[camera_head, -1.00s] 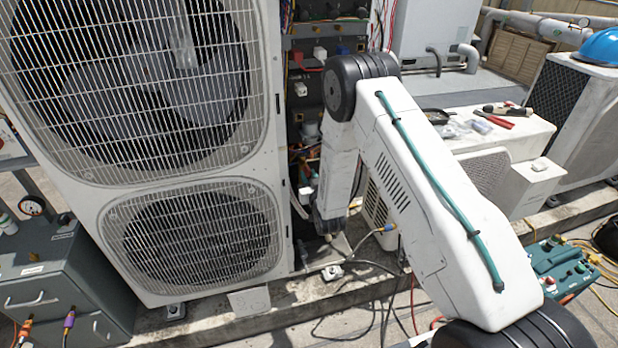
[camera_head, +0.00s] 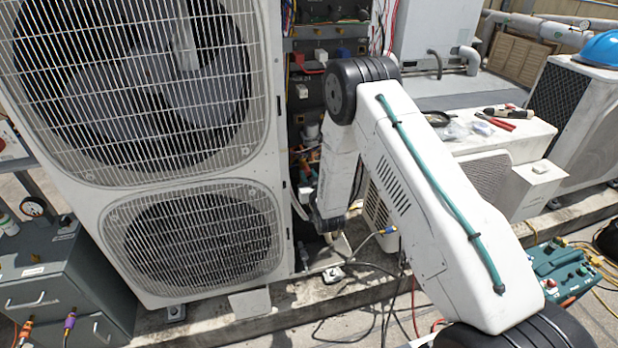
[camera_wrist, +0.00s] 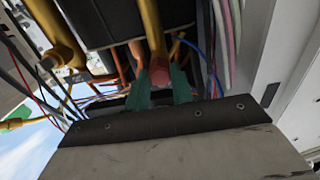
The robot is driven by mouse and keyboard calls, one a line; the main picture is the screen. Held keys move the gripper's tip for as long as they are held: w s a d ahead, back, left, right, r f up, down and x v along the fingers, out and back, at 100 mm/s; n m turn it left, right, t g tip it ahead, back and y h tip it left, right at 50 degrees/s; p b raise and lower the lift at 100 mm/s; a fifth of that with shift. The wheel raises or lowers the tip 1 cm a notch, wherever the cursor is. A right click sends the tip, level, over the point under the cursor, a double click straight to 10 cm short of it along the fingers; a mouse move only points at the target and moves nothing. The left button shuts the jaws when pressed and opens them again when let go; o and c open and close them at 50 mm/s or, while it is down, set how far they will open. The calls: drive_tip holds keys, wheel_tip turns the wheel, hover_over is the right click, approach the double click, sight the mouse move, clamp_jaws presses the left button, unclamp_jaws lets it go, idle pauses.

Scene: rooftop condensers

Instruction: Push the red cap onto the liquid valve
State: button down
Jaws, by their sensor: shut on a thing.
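My gripper (camera_wrist: 161,84) shows in the wrist view as two teal fingers rising from a dark bracket. The fingers are shut on the red cap (camera_wrist: 159,76), a dull red round end between their tips. A brass-coloured fitting (camera_wrist: 152,30) stands directly beyond the cap and in line with it, and seems to be the liquid valve. I cannot tell whether the cap is seated on it or just touching.
A second brass fitting (camera_wrist: 62,45) stands to the left in the wrist view. Thin blue wires (camera_wrist: 207,62) and grey and pink cables (camera_wrist: 226,40) run close on the right. The large condenser (camera_head: 285,225) stands left of my arm. Hoses lie on the ground below.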

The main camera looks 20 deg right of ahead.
drive_tip(key=c, duration=1.1)
unclamp_jaws()
drive_tip(key=shift+s, duration=0.1)
drive_tip(key=s+f+g, duration=0.4)
drive_tip(key=s+g, duration=0.1)
drive_tip(key=s, duration=0.2)
drive_tip(key=s+f+g, duration=0.4)
drive_tip(key=s+g, duration=0.1)
drive_tip(key=s, duration=0.3)
drive_tip(key=s+d+r+g, duration=0.1)
drive_tip(key=s+r+g, duration=0.1)
drive_tip(key=s+r, duration=1)
drive_tip(key=s+d+r+g, duration=0.1)
drive_tip(key=s+r+g, duration=0.1)
drive_tip(key=s+r, duration=1)
drive_tip(key=s+d+r+g, duration=0.1)
drive_tip(key=s+r+g, duration=0.1)
drive_tip(key=s+r, duration=1)
drive_tip(key=shift+s+r+g, duration=0.15)
drive_tip(key=shift+r, duration=1.5)
drive_tip(key=shift+s+r+g, duration=0.15)
drive_tip(key=shift+r, duration=1.5)
